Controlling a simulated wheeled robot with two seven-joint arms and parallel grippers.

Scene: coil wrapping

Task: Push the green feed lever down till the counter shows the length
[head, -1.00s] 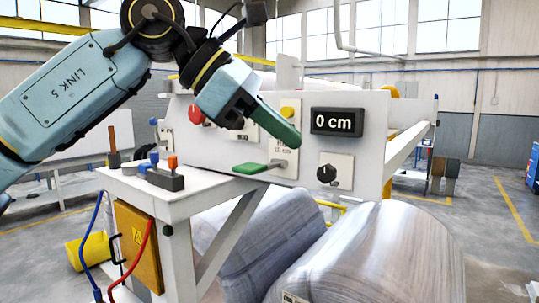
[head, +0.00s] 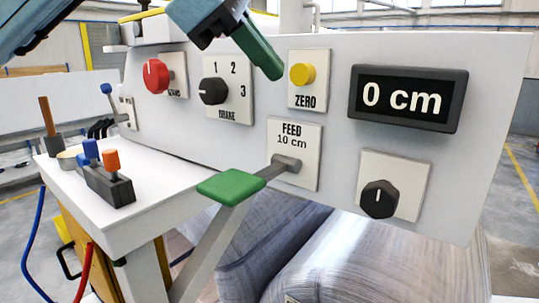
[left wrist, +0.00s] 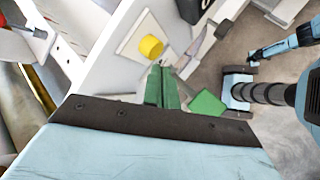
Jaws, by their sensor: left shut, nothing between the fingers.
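The green feed lever (head: 232,187) sticks out from the FEED 10 cm plate (head: 294,151) on the white panel; its flat green paddle also shows in the left wrist view (left wrist: 207,104). The counter (head: 408,98) reads 0 cm. My left gripper (head: 270,66) has green fingers, shut and empty. It is above the lever and apart from it, in front of the panel near the yellow ZERO button (head: 302,74). In the left wrist view its fingers (left wrist: 161,88) point between the yellow button and the paddle.
A red knob (head: 156,76), a black BRAKE selector (head: 213,91) and a black dial (head: 379,199) are on the panel. A rack with blue and orange handles (head: 108,186) stands on the white side table (head: 160,200). Large wrapped coils (head: 350,260) lie below.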

